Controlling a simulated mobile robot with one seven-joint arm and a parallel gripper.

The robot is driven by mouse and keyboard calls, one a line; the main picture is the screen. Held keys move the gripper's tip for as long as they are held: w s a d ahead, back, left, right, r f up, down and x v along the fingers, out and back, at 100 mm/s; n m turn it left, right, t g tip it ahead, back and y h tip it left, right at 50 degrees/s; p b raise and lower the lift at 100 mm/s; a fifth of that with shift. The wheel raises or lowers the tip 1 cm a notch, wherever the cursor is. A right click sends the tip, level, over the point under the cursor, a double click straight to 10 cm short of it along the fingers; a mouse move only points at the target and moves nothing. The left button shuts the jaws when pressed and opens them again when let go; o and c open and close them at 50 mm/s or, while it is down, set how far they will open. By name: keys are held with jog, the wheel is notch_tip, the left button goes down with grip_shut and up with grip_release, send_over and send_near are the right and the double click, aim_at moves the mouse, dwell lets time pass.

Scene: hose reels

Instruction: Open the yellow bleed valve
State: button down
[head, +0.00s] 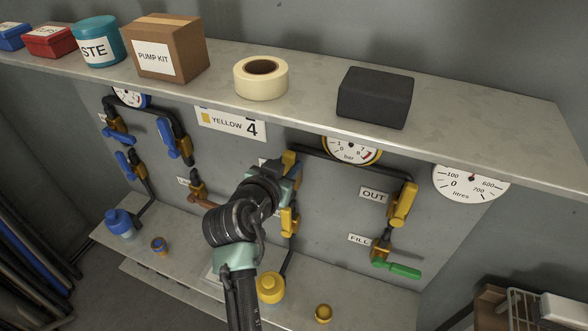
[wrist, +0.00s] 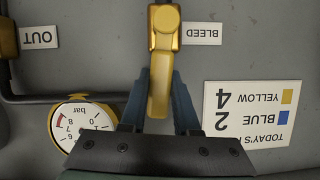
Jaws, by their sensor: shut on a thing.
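The yellow bleed valve's lever (wrist: 159,92) runs from its brass-coloured pivot down between my fingers in the wrist view, which is upside down. A BLEED label (wrist: 201,34) is beside the pivot. My gripper (wrist: 161,78) is shut on the lever, one blue-grey finger on each side. In the head view my gripper (head: 287,172) is at the upper left of the yellow-ringed panel piping. The top of the yellow bleed valve (head: 290,158) shows just behind it. My wrist and forearm hide part of the valve and its label there.
Other yellow valves sit close by: the OUT valve (head: 403,205) and one below my gripper (head: 289,222). The yellow-ringed bar gauge (head: 352,150) is right of my gripper. A shelf (head: 480,115) overhangs the panel. Blue valves (head: 175,137) are on the left.

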jog(key=shift+w+a+n, duration=0.1)
jog(key=shift+a+n, duration=0.25)
jog(key=shift+n, duration=0.05)
dwell(0.4)
jog(key=c, duration=0.6)
grip_release()
jog(key=shift+c, duration=0.2)
jog(key=b+v, duration=0.3)
jog(key=v, duration=1)
jog(key=shift+a, duration=0.25)
jog(key=shift+w, duration=0.1)
